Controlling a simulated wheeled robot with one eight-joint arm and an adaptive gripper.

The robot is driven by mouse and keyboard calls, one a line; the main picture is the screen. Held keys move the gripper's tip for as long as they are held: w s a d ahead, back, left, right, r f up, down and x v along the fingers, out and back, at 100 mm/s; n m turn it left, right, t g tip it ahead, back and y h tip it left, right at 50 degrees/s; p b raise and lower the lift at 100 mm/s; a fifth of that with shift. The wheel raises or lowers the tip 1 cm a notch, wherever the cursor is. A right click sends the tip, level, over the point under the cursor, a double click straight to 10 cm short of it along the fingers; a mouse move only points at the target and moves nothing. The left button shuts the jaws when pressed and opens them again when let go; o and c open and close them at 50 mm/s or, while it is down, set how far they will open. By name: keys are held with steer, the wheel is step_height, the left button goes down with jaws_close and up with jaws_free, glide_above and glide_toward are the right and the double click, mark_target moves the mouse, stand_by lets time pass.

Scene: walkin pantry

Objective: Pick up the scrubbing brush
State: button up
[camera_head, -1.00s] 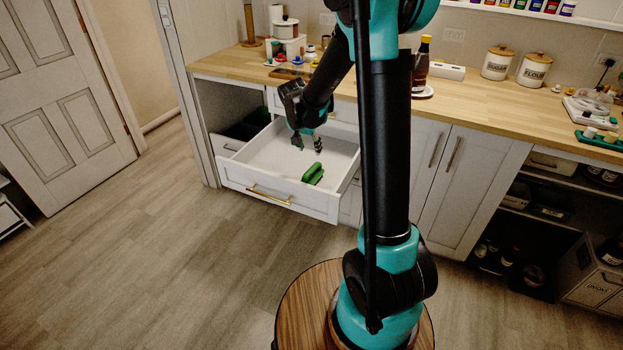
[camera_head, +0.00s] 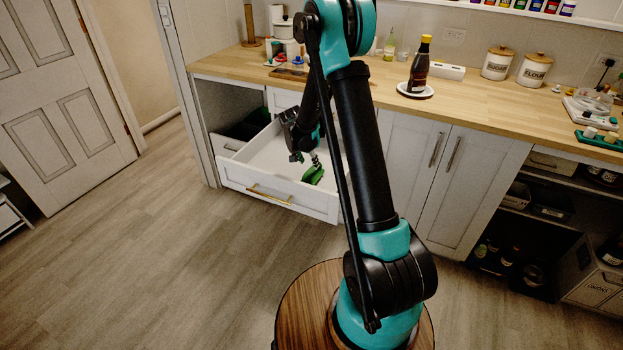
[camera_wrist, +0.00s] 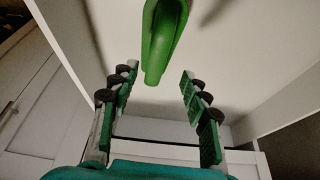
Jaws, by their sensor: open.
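The green scrubbing brush (camera_head: 313,174) lies in the open white drawer (camera_head: 237,180), toward its front right part. In the wrist view the brush (camera_wrist: 160,38) is at the top middle, beyond the fingertips and roughly in line with the gap between them, with its far end cut off by the frame edge. My gripper (camera_head: 306,158) is inside the drawer area, just to the left of and above the brush.
The drawer's walls stand close around my gripper. A wooden counter (camera_head: 480,97) runs above, with a dark bottle (camera_head: 419,66) on a white plate, and sugar and flour canisters (camera_head: 497,63). Closed cabinet doors (camera_head: 440,160) are right of the drawer.

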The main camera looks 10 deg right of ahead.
mark_target(312, 168)
steer(key=shift+d+x, duration=0.1)
steer(key=shift+x, duration=1.5)
steer(key=shift+d+x, duration=0.15)
steer(key=shift+x, duration=1.5)
steer(key=shift+s, duration=0.2)
jaws_close()
